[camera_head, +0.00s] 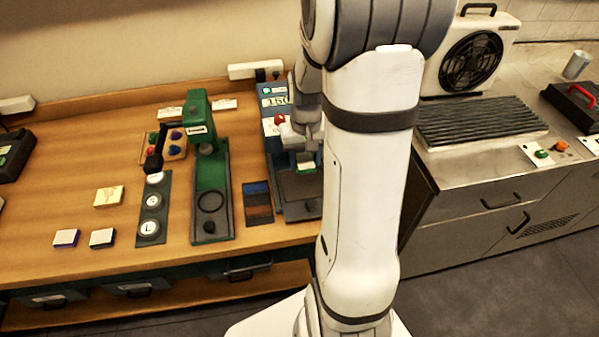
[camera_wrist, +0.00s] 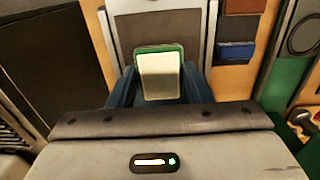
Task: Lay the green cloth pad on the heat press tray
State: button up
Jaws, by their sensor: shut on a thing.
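The green cloth pad (camera_wrist: 160,76) shows in the wrist view as a pale block with a green border. My gripper (camera_wrist: 160,88) is shut on it, with a blue finger at each side. In the head view the pad (camera_head: 306,167) is a small green and white patch below my gripper (camera_head: 304,158), partly hidden by my arm. The heat press tray is a dark grey plate (camera_wrist: 150,38) ahead of the pad in the wrist view. In the head view the tray (camera_head: 300,190) lies below the pad. I cannot tell whether pad and tray touch.
The heat press (camera_head: 274,92) with a lit display stands behind the tray. A green press (camera_head: 212,165) and a strip of coloured swatches (camera_head: 257,203) are to its left. Cloth blocks (camera_head: 109,196) and a strip of round discs (camera_head: 152,205) lie farther left. My arm hides the tray's right side.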

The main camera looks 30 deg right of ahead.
aim_at(304, 183)
jog(key=shift+f+p, duration=0.3)
jog(key=shift+f, duration=3.05)
jog(key=shift+f, duration=0.2)
jog(key=o, duration=1)
jog(key=shift+r, duration=0.1)
